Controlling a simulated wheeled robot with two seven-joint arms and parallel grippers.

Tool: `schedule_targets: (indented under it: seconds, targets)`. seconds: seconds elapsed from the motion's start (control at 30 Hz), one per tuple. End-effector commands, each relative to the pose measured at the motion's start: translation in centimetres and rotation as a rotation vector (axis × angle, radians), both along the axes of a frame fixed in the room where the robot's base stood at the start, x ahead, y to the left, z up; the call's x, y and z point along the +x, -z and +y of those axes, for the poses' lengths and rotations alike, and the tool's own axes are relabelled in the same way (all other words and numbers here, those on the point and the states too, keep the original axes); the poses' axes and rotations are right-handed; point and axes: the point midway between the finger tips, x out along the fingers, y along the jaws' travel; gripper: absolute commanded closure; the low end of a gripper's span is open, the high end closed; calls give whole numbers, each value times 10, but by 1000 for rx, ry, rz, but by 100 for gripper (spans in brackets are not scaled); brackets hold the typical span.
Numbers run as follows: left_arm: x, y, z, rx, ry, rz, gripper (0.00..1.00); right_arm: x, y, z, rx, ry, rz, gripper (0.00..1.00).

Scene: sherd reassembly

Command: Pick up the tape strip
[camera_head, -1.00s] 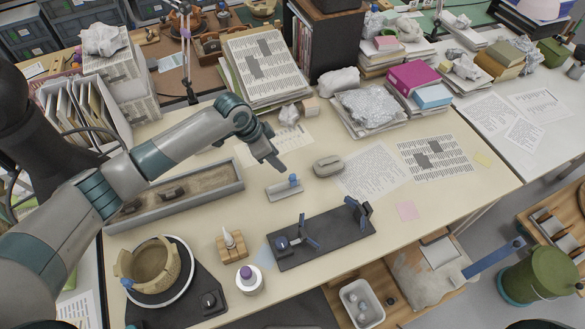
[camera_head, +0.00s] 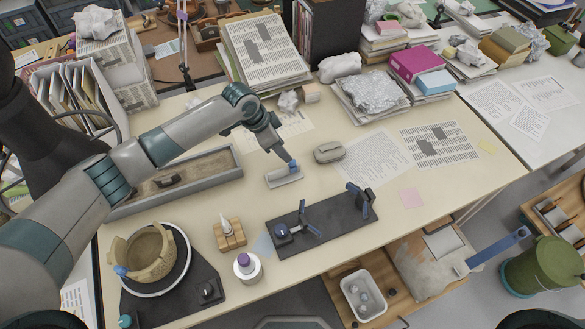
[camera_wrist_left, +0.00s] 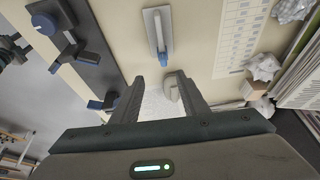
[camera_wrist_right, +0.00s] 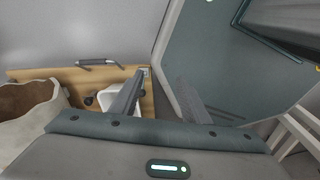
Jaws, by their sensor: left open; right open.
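A small pale tray (camera_head: 285,178) lies on the table in the middle of the head view. A narrow grey strip with a blue end piece (camera_head: 293,166) lies on it and looks like the tape strip. My left gripper (camera_head: 290,159) is at the blue end in the head view; I cannot tell whether it touches. In the left wrist view the tray (camera_wrist_left: 148,22) and blue end (camera_wrist_left: 163,60) lie ahead of the open, empty fingers (camera_wrist_left: 156,84). My right gripper (camera_wrist_right: 160,80) is open and empty, away from the table top, and shows only in its own wrist view.
A grey oval block (camera_head: 328,152) lies right of the tray. A dark stand with blue clamps (camera_head: 320,222) is in front. A long sand trough (camera_head: 200,183) is left, under my left arm.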

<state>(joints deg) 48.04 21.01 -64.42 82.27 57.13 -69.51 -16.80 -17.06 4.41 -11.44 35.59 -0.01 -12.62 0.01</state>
Motion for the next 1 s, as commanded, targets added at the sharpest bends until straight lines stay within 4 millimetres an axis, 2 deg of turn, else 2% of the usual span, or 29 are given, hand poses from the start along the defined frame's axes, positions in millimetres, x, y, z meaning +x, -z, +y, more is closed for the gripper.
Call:
schedule_targets:
  seconds: [0.03, 0.53, 0.7, 1.0]
  targets:
    - [1, 11, -2, 0, 0, 0, 59, 0, 12, 0, 0, 0, 0, 58]
    - [9, 58, -20, 1, -1, 0, 59, -3, 63, -2, -2, -1, 3, 58]
    - [11, 64, -23, 0, -1, 0, 59, -3, 71, -4, -4, -2, 3, 58]
    - [11, 64, -24, 0, -1, 0, 59, -3, 71, -5, -5, -2, 4, 58]
